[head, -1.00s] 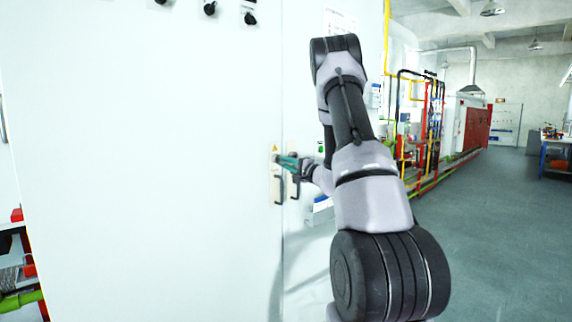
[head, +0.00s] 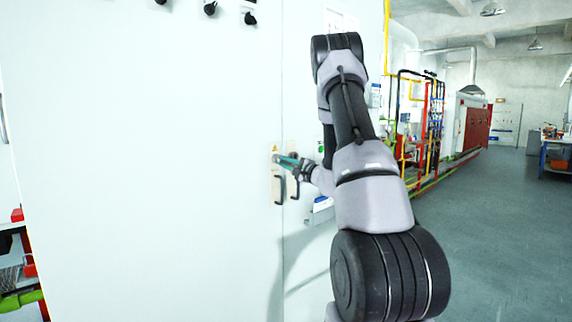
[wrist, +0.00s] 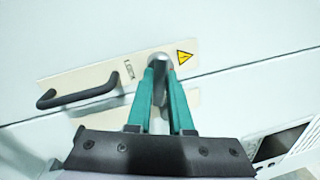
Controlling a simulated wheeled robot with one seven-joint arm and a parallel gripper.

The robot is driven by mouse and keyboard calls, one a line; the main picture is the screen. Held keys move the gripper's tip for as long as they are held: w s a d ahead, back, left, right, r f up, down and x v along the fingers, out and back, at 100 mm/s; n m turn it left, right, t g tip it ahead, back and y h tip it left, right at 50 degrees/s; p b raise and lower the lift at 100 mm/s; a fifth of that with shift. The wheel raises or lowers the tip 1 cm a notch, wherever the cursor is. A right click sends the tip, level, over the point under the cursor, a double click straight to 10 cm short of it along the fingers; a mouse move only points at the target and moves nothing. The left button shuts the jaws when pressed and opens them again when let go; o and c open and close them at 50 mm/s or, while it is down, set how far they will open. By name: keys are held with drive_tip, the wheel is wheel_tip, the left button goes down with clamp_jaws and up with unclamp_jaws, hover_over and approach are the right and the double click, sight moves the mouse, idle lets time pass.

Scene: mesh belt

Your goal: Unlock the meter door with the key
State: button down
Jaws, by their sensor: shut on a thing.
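The meter door (head: 150,190) is a tall pale panel and looks shut, with a narrow seam at its right edge. A cream lock plate (head: 278,189) on it carries a black handle (wrist: 75,95) and a yellow warning sign (wrist: 184,57). My gripper (head: 280,158) is at the upper part of this plate. In the wrist view its teal fingers (wrist: 162,75) are shut on a grey metal piece, apparently the key (wrist: 158,68), at the plate beside the warning sign. How deep the key sits in the lock is hidden.
A second plate with a black handle (head: 293,188) is just right of the seam. Black knobs (head: 210,8) are high on the cabinet. Shelves with red and green items (head: 22,265) stand at the lower left. Open grey floor (head: 485,230) lies to the right.

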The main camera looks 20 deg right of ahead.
drive_tip(key=shift+d, duration=0.1)
drive_tip(key=m, duration=0.3)
drive_tip(key=shift+h, duration=0.4)
drive_tip(key=shift+m, duration=0.6)
drive_tip(key=m+h, duration=0.1)
drive_tip(key=m, duration=0.3)
drive_tip(key=shift+d, duration=0.1)
drive_tip(key=m, duration=0.3)
drive_tip(key=shift+m, duration=0.4)
